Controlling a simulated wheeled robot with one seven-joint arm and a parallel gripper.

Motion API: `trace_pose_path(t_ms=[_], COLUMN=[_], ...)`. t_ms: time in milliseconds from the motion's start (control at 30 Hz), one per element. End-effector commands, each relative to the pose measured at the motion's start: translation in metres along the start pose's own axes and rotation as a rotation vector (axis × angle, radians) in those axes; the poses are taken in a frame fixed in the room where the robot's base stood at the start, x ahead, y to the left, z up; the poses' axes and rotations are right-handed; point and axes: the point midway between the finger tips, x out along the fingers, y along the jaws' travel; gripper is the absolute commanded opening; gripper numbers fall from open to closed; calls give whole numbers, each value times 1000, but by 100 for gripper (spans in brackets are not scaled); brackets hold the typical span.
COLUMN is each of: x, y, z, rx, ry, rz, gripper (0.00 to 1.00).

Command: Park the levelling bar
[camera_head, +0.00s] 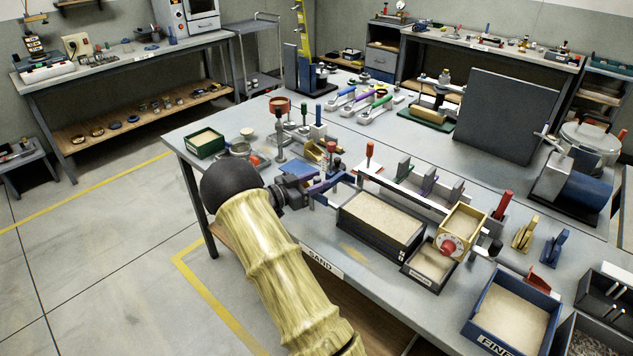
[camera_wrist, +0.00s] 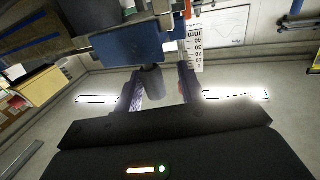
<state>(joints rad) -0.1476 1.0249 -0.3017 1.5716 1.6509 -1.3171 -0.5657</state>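My gripper (camera_head: 322,190) is at the left end of the sand tank (camera_head: 372,243), its two purple fingers level with the tank's rim. In the wrist view the fingers (camera_wrist: 160,95) stand apart on either side of a short dark grey handle (camera_wrist: 153,82). A gap shows between the handle and the right finger; contact on the left is unclear. A blue block (camera_wrist: 128,44) lies just beyond the handle; I take these as the levelling bar's end. Most of the bar is hidden. A long pale rail (camera_head: 405,190) runs along the tank's far side.
A yellow hopper box (camera_head: 466,222) with a red knob stands at the tank's right end, above a small sand bin (camera_head: 430,264). A white mm scale (camera_wrist: 197,50) is close to the fingers. Red-topped posts and coloured clips crowd the bench behind. The floor at left is clear.

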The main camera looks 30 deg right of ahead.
Motion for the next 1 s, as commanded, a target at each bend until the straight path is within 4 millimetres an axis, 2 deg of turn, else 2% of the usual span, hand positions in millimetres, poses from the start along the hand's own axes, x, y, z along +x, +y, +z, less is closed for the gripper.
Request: trace_pose_path(t_ms=[167, 367, 1000], x=[-6, -29, -154], y=[0, 1, -2], z=[1, 2, 2], rx=[0, -1, 1], ry=[0, -1, -1], rz=[-1, 4, 1], gripper=[39, 39, 39])
